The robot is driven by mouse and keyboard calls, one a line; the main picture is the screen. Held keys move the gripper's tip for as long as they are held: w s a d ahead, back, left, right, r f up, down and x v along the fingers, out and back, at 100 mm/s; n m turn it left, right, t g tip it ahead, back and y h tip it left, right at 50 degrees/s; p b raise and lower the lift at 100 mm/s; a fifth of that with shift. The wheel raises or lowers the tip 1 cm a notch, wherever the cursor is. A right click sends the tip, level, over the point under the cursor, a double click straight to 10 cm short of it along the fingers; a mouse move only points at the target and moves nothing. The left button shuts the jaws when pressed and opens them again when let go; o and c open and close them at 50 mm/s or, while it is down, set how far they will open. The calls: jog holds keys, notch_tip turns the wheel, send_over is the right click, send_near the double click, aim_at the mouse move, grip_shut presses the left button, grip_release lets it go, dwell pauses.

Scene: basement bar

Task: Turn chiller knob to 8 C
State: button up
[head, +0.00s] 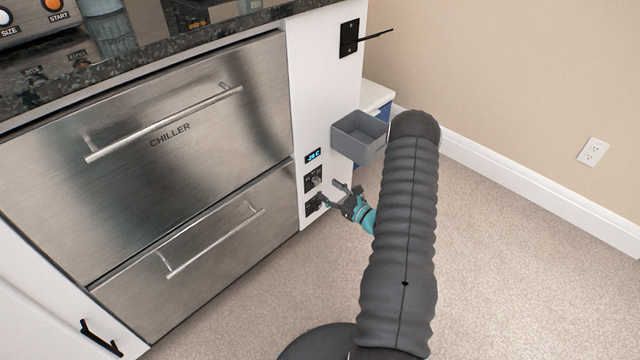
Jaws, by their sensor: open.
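The chiller (170,160) has a steel drawer front marked CHILLER. On the white panel to its right is a small display (313,156) with blue digits, too small to read surely. Below it is a dark control plate with a knob (315,181). A second dark control (313,204) sits lower, partly hidden by a finger. My gripper (331,192) is open and empty, its fingers pointing left at the panel near the two controls. I cannot tell whether a fingertip touches either one.
A grey open bin (358,134) juts out from the panel just above my gripper. A black switch plate with a lever (350,38) is higher up. Steel drawer handles (165,122) stick out at left. Carpet (520,270) at right is clear up to the wall.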

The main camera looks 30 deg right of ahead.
aim_at(318, 183)
jog(key=shift+x, duration=2.45)
grip_shut()
